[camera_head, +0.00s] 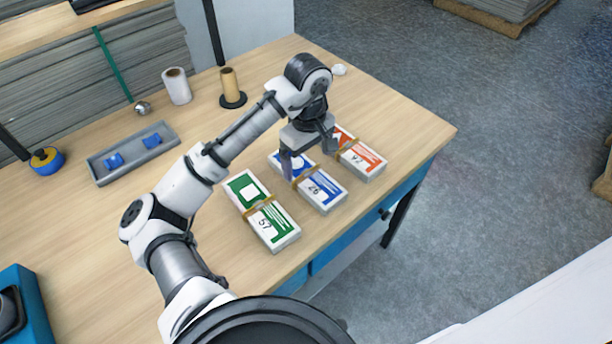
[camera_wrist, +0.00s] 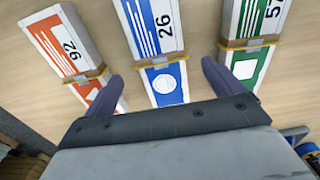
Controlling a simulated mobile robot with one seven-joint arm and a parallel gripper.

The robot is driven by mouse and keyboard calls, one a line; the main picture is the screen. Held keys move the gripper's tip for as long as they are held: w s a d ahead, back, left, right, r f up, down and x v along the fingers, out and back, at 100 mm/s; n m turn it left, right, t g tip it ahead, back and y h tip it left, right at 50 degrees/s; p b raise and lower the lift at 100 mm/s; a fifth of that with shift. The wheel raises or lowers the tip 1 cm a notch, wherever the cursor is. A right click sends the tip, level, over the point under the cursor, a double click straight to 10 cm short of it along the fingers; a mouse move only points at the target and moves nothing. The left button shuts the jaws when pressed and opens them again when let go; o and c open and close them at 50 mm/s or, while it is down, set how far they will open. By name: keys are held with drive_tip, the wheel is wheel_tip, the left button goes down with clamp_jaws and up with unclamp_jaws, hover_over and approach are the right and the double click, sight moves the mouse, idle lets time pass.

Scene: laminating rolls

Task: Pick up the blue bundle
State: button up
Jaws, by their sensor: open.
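The blue bundle (camera_head: 321,188) is a white and blue stack with a tan band, marked 26, lying between two others on the wooden table. In the wrist view the blue bundle (camera_wrist: 168,84) runs up the middle. My gripper (camera_head: 307,162) is over its far end, fingers pointing down. In the wrist view my gripper (camera_wrist: 160,75) is open, with one finger on each side of the blue bundle's near part. I cannot tell how far the fingertips are above the table. Nothing is held.
The green bundle (camera_head: 263,212) lies left of the blue one and the orange bundle (camera_head: 362,158) right, with narrow gaps. A grey tray (camera_head: 112,176), a white roll (camera_head: 176,86) and a tan spool (camera_head: 230,82) stand farther left and back. The table's front edge is close to the bundles.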

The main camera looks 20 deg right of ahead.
sight(306, 173)
drive_tip(key=shift+w+a+f+p, duration=0.1)
drive_tip(key=shift+w+f+p, duration=0.1)
drive_tip(key=shift+f, duration=1.15)
drive_tip(key=shift+w+f+p, duration=0.1)
drive_tip(key=shift+f+p, duration=0.05)
drive_tip(key=shift+f, duration=1.15)
drive_tip(key=c, duration=1.3)
drive_tip(key=shift+r, duration=0.1)
